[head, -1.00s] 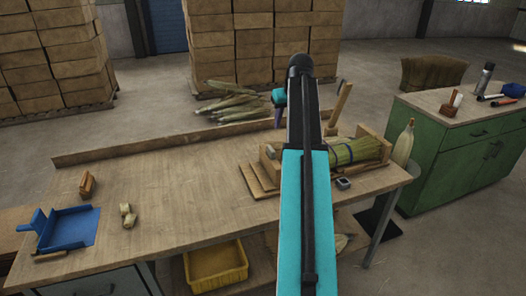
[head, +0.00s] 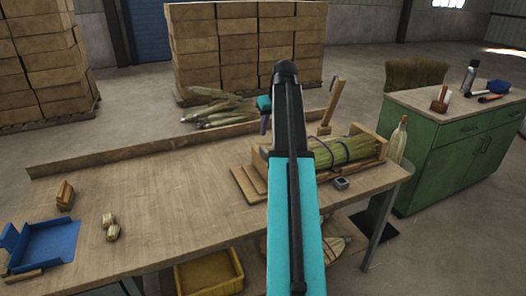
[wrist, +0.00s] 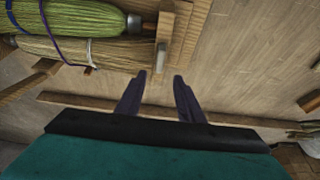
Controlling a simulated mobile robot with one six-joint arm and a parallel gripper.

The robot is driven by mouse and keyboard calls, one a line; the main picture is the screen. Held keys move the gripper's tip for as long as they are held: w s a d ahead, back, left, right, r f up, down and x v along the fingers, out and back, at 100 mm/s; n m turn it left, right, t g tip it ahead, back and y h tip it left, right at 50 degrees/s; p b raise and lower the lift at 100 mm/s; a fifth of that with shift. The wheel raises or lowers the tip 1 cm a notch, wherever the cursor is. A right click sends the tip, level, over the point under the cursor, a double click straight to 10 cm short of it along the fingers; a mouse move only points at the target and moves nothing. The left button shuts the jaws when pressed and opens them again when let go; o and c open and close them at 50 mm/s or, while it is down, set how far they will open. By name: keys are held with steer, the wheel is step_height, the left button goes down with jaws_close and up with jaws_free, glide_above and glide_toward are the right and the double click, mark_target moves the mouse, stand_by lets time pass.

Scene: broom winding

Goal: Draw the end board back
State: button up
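A wooden cradle holds a green broom bundle (head: 345,151) bound with blue-purple cord; the bundle also shows in the wrist view (wrist: 85,14). A wooden end board (wrist: 166,22) stands across the end of the bundles in the wrist view, with a small grey-topped upright (wrist: 161,58) beside it. In the head view my arm hides most of this end. My gripper (wrist: 160,78) has its two purple fingers apart with nothing between them. Its tips are just short of the upright, apart from it as far as I can tell. My gripper (head: 264,115) is partly behind my arm in the head view.
The workbench (head: 150,205) has a clear middle and a raised back edge (head: 120,156). A blue dustpan-like tray (head: 45,245) lies at its left. A wooden post (head: 332,105) rises behind the cradle. A green cabinet (head: 460,150) stands to the right.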

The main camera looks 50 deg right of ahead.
mark_target(265, 149)
steer(key=shift+f, duration=0.2)
steer(key=shift+p+x, duration=1.15)
steer(key=shift+x, duration=5.55)
jaws_close()
